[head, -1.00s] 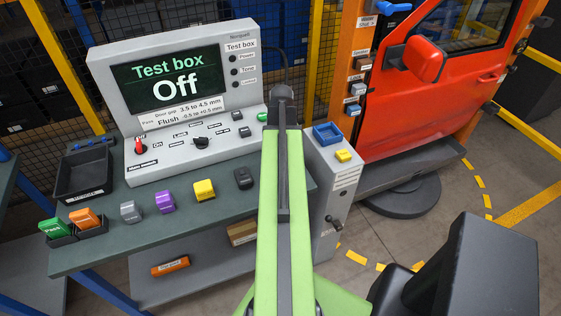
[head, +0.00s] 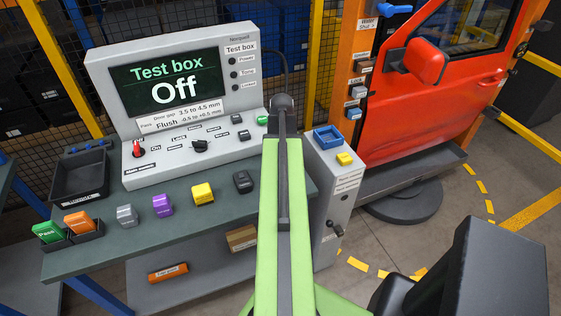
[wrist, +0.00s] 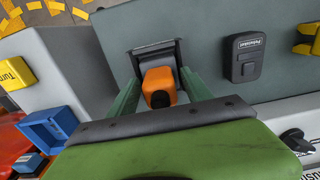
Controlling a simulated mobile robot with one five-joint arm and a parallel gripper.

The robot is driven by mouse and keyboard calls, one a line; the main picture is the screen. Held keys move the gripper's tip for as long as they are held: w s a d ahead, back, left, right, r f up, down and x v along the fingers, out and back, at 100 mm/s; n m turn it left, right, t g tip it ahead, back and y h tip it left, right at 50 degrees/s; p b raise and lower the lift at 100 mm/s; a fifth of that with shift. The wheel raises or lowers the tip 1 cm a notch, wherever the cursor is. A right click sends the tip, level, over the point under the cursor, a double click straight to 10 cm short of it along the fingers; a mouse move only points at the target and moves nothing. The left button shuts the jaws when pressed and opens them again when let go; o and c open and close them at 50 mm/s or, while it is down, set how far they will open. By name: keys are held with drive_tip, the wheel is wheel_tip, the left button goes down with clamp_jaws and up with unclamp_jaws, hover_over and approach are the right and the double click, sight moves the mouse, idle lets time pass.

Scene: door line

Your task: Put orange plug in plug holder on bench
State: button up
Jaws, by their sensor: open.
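The orange plug (wrist: 158,85) shows in the wrist view between the two green fingers of my gripper (wrist: 157,77). The fingers are spread, one on either side of it, and the gripper is open. A dark plug holder (wrist: 143,52) on the bench (head: 140,240) frames the plug from behind. The plug appears to be at or in the holder; I cannot tell how deep it sits. In the head view my arm hides the gripper, the plug and this holder.
A black block (head: 243,181), yellow block (head: 202,194), purple block (head: 162,205) and grey block (head: 127,215) line the bench. Green (head: 48,231) and orange (head: 79,222) blocks sit in dark holders at left. The test box (head: 175,90) reads Off. A red door (head: 420,110) stands right.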

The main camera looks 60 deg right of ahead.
wheel_tip(320, 180, up, 12)
drive_tip(key=p, duration=1.2)
drive_tip(key=shift+r, duration=0.25)
drive_tip(key=shift+f, duration=0.1)
drive_tip(key=w+a+n, duration=0.2)
drive_tip(key=w+a, duration=0.7)
drive_tip(key=a, duration=0.3)
drive_tip(key=w+a+n, duration=0.2)
drive_tip(key=w+a, duration=0.7)
drive_tip(key=a, duration=0.3)
drive_tip(key=w+a+n, duration=0.1)
drive_tip(key=w+a, duration=0.1)
drive_tip(key=a, duration=1.1)
drive_tip(key=w+a+n, duration=0.1)
drive_tip(key=a+n, duration=0.1)
drive_tip(key=a, duration=1.1)
drive_tip(key=shift+w+a, duration=0.3)
drive_tip(key=shift+w, duration=0.05)
